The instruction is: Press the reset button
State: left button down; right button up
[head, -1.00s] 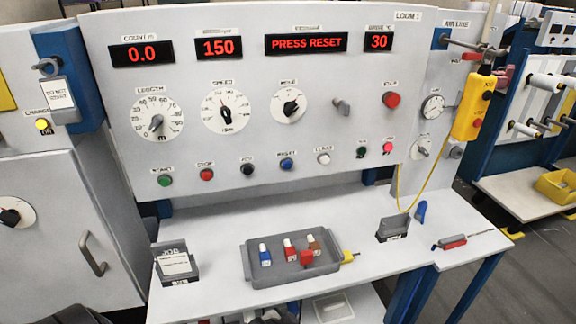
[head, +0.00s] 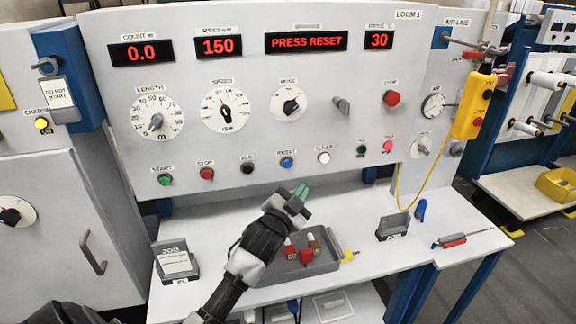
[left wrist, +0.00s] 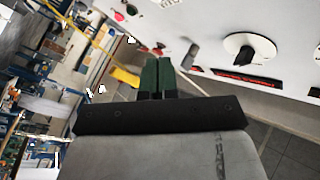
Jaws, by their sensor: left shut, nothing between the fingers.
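The blue reset button (head: 287,163) sits in the lower row of the grey control panel, under its label. A red display (head: 306,42) above reads PRESS RESET. My left gripper (head: 300,190) is below and slightly right of the reset button, in front of the panel and above the tray; its green fingertips are together and empty. The shut fingers also show in the left wrist view (left wrist: 158,75). The reset button cannot be made out in the left wrist view. My right gripper is not in view.
Close neighbours of the reset button are a black button (head: 247,167) and a white button (head: 323,158). A grey tray (head: 325,262) with small bottles lies on the white table. A yellow pendant (head: 474,105) hangs at the right.

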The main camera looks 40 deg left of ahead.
aim_at(287, 164)
pick_arm(q)
jog(key=shift+w+a+b, duration=0.8)
jog(key=shift+w+a, duration=0.65)
jog(key=shift+a, duration=0.25)
jog(key=shift+w+a+b, duration=0.75)
jog(key=shift+w+a, duration=0.7)
jog(key=shift+a, duration=0.2)
jog(key=shift+a, duration=0.1)
jog(key=shift+w+a, duration=0.25)
